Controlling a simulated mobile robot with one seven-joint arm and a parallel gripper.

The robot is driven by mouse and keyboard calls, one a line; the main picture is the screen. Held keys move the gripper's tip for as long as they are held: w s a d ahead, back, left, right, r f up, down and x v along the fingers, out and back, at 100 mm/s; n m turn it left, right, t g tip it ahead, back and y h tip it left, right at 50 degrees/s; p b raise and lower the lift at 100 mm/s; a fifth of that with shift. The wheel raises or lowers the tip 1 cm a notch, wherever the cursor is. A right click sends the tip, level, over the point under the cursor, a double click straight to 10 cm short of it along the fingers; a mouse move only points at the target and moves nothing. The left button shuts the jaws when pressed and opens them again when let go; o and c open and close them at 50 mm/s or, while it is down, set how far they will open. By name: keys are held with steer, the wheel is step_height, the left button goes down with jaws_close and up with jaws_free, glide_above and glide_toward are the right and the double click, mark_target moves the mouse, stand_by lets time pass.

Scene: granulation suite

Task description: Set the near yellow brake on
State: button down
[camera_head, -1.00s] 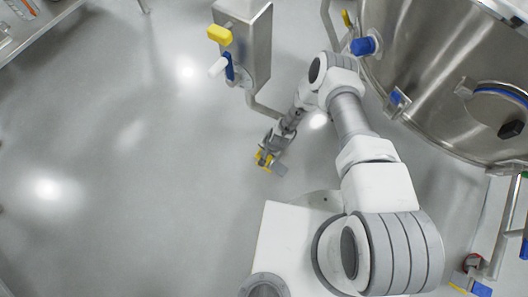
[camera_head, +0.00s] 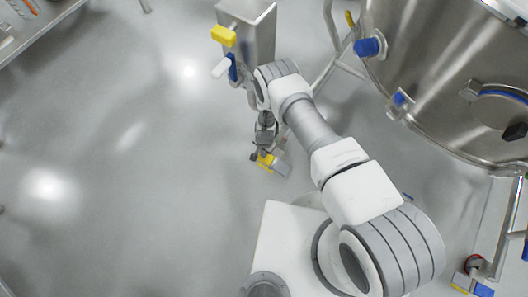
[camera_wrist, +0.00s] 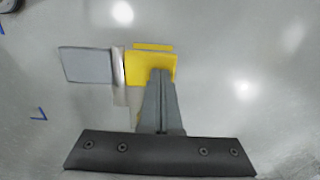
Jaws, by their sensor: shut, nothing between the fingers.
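A yellow brake pedal (camera_head: 266,160) sits low near the floor in front of my base, with a grey pedal (camera_head: 282,169) beside it on the right. In the wrist view the yellow pedal (camera_wrist: 150,66) is at the middle and the grey pedal (camera_wrist: 86,65) is to its left, with a pale metal strip between them. My gripper (camera_wrist: 161,74) is shut and empty, its fingertips over the yellow pedal and hiding part of it. I cannot tell whether they touch it.
A steel column (camera_head: 258,35) with a yellow knob (camera_head: 223,35) and a white-and-blue handle stands beyond my arm. A large steel vessel (camera_head: 440,70) fills the right. Another caster with yellow and blue parts (camera_head: 470,283) is at lower right. The floor at left is clear.

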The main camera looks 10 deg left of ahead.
steer(key=shift+w+a+f, duration=0.15)
steer(key=shift+a+f, duration=0.25)
steer(key=shift+f, duration=0.6)
